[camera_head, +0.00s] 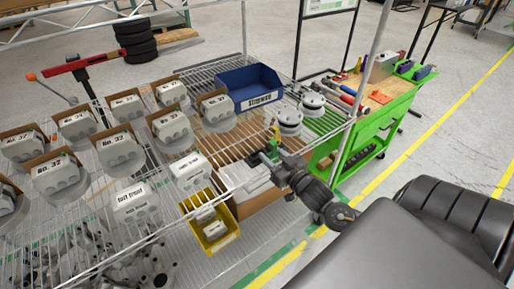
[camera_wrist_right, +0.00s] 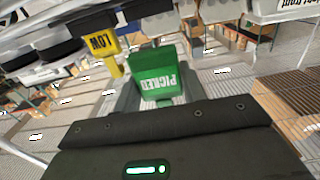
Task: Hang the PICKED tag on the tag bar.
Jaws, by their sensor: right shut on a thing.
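The green PICKED tag (camera_wrist_right: 157,88) is between the fingers of my right gripper (camera_wrist_right: 155,100) in the right wrist view, its lettering upside down. In the head view my right gripper (camera_head: 266,158) reaches in from the lower right over the wire shelf's edge and is shut on the tag, of which only a little green shows. A yellow LOW tag (camera_wrist_right: 101,45) hangs just beyond and to the left of the PICKED tag; it is a small yellow patch (camera_head: 276,130) in the head view. I cannot clearly make out the tag bar. My left gripper is not in view.
The wire shelf (camera_head: 215,262) carries rows of labelled parts in brown boxes, a blue bin (camera_head: 249,88) and a yellow bin (camera_head: 208,225). Round metal parts (camera_head: 289,120) stand close behind my right gripper. A shelf post (camera_head: 365,70) and a green cart (camera_head: 372,133) are on the right.

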